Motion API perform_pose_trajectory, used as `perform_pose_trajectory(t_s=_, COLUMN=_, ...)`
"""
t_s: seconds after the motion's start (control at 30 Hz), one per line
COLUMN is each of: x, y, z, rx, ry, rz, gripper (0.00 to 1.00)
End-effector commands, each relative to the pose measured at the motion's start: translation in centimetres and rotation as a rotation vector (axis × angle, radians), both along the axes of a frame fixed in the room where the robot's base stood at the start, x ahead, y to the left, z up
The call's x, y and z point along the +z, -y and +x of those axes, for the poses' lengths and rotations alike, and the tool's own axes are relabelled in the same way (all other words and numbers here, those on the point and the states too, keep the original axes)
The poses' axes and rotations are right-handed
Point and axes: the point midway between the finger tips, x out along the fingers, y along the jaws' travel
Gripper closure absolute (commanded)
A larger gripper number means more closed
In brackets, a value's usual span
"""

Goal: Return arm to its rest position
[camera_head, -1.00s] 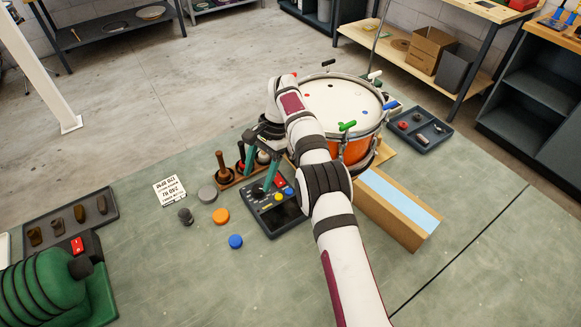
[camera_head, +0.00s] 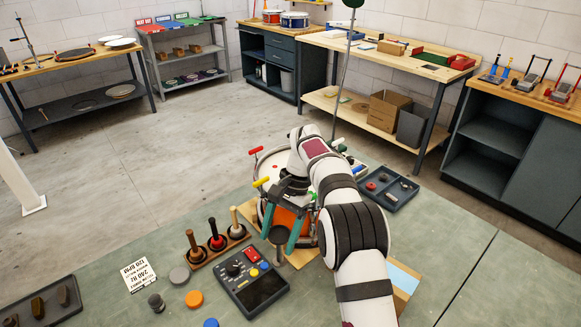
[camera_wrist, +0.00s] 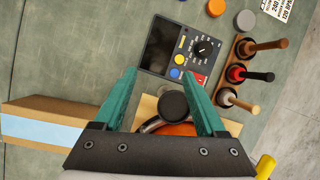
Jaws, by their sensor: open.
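My gripper (camera_head: 284,238) is in the middle of the head view, in front of the orange drum (camera_head: 262,217). Its two teal fingers point down and stand apart. In the wrist view my gripper (camera_wrist: 172,92) is open, with a dark round knob (camera_wrist: 173,104) showing between and beyond the fingers; I cannot tell how far off it is. My arm hides much of the drum and its right side. No object is seen held.
A control box (camera_head: 252,282) and a wooden rack (camera_head: 217,248) with several upright handled tools stand left of my gripper. A dark parts tray (camera_head: 388,187) lies to the right. Coloured discs and a printed card (camera_head: 138,274) lie on the green bench. Shelves and workbenches stand behind.

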Motion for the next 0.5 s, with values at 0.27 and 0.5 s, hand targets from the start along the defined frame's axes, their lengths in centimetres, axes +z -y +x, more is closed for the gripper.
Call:
perform_pose_trajectory(t_s=0.27, x=10.4, y=6.9, z=-10.3, rx=0.003, ry=0.129, rz=-0.023, gripper=0.27)
perform_pose_trajectory(t_s=0.5, x=10.0, y=12.1, z=-27.3, rx=0.013, ry=0.260, rz=-0.062, gripper=0.27)
